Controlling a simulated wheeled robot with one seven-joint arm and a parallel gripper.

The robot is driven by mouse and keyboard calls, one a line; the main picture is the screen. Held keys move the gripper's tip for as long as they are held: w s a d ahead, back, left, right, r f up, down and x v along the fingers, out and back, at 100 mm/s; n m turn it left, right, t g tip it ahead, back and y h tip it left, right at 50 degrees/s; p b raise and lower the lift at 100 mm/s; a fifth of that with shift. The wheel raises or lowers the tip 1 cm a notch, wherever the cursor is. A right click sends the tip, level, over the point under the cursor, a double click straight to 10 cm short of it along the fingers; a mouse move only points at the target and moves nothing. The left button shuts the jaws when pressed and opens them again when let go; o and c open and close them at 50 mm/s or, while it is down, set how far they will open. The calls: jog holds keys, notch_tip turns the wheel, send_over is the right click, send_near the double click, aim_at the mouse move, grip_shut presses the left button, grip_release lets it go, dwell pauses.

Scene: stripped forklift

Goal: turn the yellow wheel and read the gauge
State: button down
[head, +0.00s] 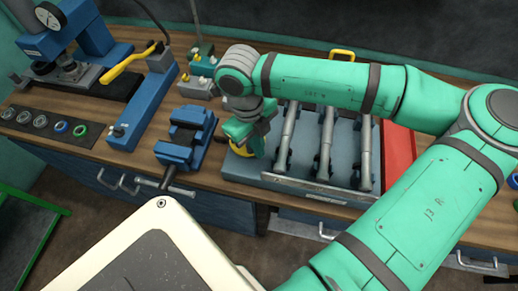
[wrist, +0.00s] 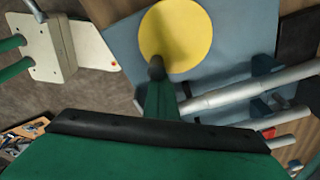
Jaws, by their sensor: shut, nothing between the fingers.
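The yellow wheel (wrist: 182,28) shows in the wrist view as a flat yellow disc on a blue-grey plate. In the head view only a strip of the yellow wheel (head: 240,151) shows, the rest hidden by my gripper. My gripper (wrist: 156,70) is shut and empty, and its dark tip overlaps the disc's lower edge in the wrist view. I cannot tell whether it touches the wheel. In the head view my gripper (head: 257,148) points down over the wheel. A round white gauge (head: 48,17) sits on the blue press at the top left; its reading is too small to tell.
Grey cylinders (head: 326,140) lie on the rack right of the wheel. A blue vise (head: 187,138) stands left of it, and a yellow-handled lever tool (head: 127,63) is farther left. A red tray (head: 398,150) is at right. Rings (head: 60,127) lie on a dark strip.

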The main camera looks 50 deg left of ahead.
jog(key=a, duration=0.1)
jog(key=s+a+y, duration=0.1)
jog(key=a, duration=0.1)
jog(key=a+y, duration=0.1)
jog(key=a, duration=0.1)
jog(key=shift+s+a+r, duration=0.2)
jog(key=shift+s+r, duration=0.1)
jog(key=shift+s, duration=0.05)
jog(key=shift+s+r, duration=0.1)
jog(key=shift+s, duration=0.1)
jog(key=shift+w+a, duration=0.1)
jog(key=shift+a, duration=0.15)
jog(key=shift+w+a+f, duration=0.4)
jog(key=shift+w+a, duration=0.3)
jog(key=shift+w, duration=0.05)
jog(key=shift+s+d+r, duration=0.3)
jog(key=shift+d+r, duration=0.35)
jog(key=shift+r, duration=0.25)
jog(key=shift+w+d+r, duration=0.1)
jog(key=shift+d+r, duration=0.1)
jog(key=shift+r, duration=0.7)
jog(key=shift+d+r, duration=0.2)
jog(key=shift+r, duration=1.4)
